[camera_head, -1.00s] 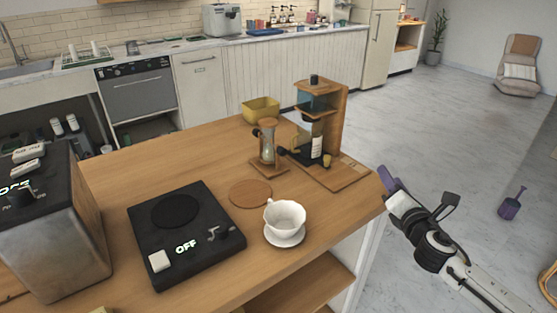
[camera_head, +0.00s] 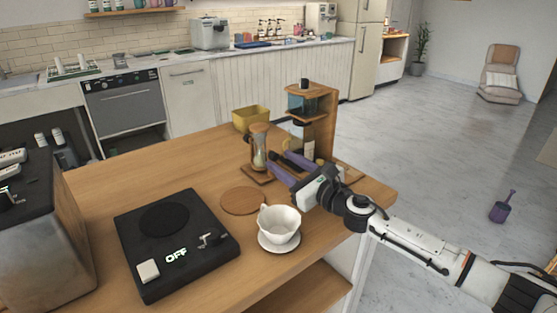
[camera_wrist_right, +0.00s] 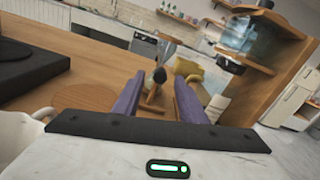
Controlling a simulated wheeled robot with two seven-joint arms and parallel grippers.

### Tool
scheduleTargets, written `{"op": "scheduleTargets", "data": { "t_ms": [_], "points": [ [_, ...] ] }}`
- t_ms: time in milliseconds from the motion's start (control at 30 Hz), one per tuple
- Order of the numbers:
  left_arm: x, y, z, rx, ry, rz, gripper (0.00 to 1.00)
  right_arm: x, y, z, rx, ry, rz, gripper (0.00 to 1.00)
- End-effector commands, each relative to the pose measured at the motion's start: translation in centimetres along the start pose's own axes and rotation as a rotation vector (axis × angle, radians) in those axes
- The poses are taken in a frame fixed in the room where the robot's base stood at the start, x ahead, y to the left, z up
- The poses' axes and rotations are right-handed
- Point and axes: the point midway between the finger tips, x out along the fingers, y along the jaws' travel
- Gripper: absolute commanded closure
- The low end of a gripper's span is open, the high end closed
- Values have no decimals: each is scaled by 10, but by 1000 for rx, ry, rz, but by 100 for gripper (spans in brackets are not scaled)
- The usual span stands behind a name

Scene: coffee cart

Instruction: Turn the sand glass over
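The sand glass (camera_head: 259,150) stands upright on a small wooden base (camera_head: 257,174) near the back of the wooden counter in the head view. It has a wooden cap and pale sand in its glass. My right gripper (camera_head: 282,168) has purple fingers. It is open, close to the front right of the sand glass, pointing towards it. In the right wrist view the gripper (camera_wrist_right: 158,88) shows a clear gap between its fingers. A black knob (camera_wrist_right: 159,75) and some wood show in that gap. My left gripper is not in view.
A wooden coffee stand (camera_head: 318,125) rises just right of the sand glass. A white cup (camera_head: 279,223) sits in front, close below my right gripper.

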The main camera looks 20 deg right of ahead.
Motion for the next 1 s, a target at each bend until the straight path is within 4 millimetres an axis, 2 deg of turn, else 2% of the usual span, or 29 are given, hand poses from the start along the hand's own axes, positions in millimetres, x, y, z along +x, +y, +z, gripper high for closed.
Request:
{"op": "scheduleTargets", "data": {
  "t_ms": [200, 533, 767, 1000],
  "points": [
    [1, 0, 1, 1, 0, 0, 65, 20, 0, -1, 1, 0, -1, 62],
    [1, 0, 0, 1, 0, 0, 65, 23, 0, 0, 1, 0, -1, 62],
    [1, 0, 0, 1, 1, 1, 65, 22, 0, -1, 1, 1, -1, 100],
    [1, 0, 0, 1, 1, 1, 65, 22, 0, -1, 17, 1, -1, 100]
  ]
}}
